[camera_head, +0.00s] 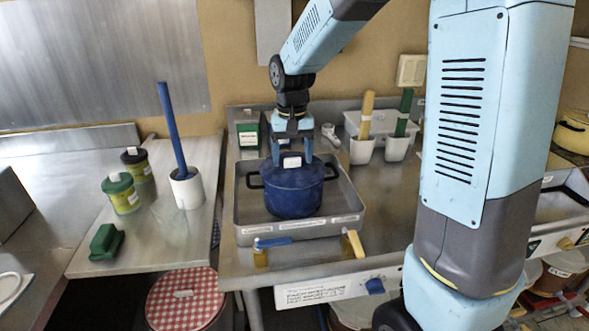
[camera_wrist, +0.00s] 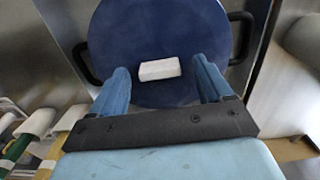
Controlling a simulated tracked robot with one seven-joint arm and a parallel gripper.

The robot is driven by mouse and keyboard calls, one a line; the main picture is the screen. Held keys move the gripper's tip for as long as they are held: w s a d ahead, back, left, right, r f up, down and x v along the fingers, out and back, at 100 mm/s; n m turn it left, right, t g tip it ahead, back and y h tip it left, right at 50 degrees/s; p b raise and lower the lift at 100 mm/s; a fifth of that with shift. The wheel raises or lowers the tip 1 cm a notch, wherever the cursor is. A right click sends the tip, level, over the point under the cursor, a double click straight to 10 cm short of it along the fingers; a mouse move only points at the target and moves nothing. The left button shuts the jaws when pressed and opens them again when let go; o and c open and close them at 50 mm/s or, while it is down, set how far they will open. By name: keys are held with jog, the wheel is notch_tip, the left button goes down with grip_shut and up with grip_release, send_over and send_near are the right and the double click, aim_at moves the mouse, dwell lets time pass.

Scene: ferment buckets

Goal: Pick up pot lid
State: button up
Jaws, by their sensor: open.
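The pot lid (camera_head: 288,176) is dark blue and sits on a blue pot (camera_head: 294,205) with black side handles. A white block-shaped knob (camera_wrist: 160,69) stands at the middle of the lid; it also shows in the head view (camera_head: 292,161). My gripper (camera_head: 292,158) is open and points down over the lid. In the wrist view the blue lid (camera_wrist: 160,25) fills the upper middle, and the gripper's two fingers (camera_wrist: 160,82) lie on either side of the knob with gaps on both sides. I cannot tell whether the fingertips touch the lid.
The pot stands in a shallow metal tray (camera_head: 300,230) on the counter. Behind it are a green box (camera_head: 248,133) and white holders (camera_head: 362,150) with yellow and green handles. Green jars (camera_head: 121,193) and a white cylinder with a blue rod (camera_head: 186,188) stand on the left table.

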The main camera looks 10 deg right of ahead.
jog(key=shift+c, duration=0.2)
jog(key=c, duration=1.2)
jog(key=shift+o, duration=0.2)
jog(key=shift+r, duration=0.3)
notch_tip(320, 180, up, 2)
jog(key=shift+r, duration=0.1)
jog(key=s+d+r, duration=0.7)
jog(key=s+r, duration=0.3)
jog(key=s, duration=0.1)
jog(key=shift+s+d, duration=0.35)
jog(key=shift+d, duration=0.05)
